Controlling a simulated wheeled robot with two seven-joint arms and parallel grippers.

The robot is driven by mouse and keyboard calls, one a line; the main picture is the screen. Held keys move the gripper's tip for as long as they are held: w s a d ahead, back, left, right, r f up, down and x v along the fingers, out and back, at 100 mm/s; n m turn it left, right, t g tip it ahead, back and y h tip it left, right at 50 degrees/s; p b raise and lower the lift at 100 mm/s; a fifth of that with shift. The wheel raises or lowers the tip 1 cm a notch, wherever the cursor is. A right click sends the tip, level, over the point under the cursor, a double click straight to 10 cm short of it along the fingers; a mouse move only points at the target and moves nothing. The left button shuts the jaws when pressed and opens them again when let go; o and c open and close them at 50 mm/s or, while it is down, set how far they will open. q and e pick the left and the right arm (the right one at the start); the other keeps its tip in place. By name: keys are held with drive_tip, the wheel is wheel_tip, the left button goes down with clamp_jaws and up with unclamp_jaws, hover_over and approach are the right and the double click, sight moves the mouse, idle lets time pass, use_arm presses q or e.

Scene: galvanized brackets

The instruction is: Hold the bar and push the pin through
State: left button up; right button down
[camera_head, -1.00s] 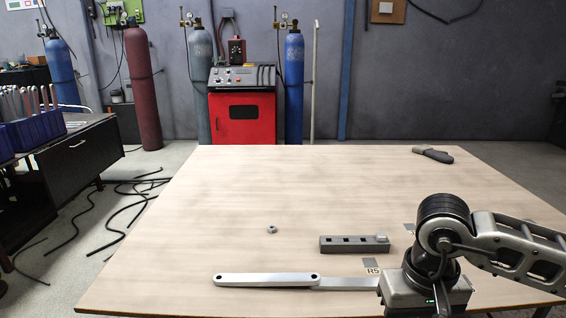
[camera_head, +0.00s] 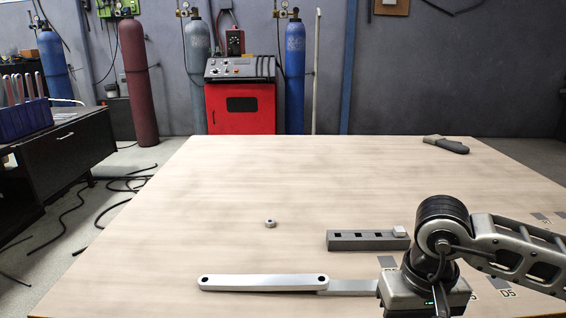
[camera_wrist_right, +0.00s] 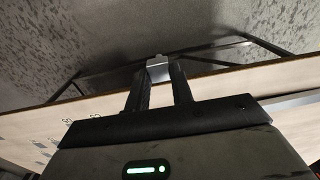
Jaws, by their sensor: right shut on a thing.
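A pale bar (camera_head: 262,282) with a dark hole at each end lies near the table's front edge. Its right end overlaps a flat grey strip (camera_head: 350,287) that runs right toward my right gripper (camera_wrist_right: 158,72). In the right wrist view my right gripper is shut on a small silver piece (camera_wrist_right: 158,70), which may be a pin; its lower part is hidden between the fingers. In the head view my right wrist hides the fingertips. A dark block (camera_head: 360,241) with square holes stands behind the strip, with a light square-headed piece (camera_head: 399,232) at its right end. My left gripper is out of view.
A small hex nut (camera_head: 270,223) lies on the table (camera_head: 200,200) behind the bar. A dark-handled tool or glove (camera_head: 446,145) lies at the far right. Printed labels (camera_head: 507,294) mark the table at right. The table's left and middle are mostly clear.

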drive_tip(key=w+a+r, duration=0.3)
drive_tip(key=w+a, duration=0.2)
drive_tip(key=w, duration=0.3)
drive_tip(key=w+a+r, duration=0.3)
drive_tip(key=w+a, duration=0.3)
drive_tip(key=w, duration=0.3)
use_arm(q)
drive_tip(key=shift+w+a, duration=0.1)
use_arm(e)
drive_tip(key=shift+f, duration=2.55)
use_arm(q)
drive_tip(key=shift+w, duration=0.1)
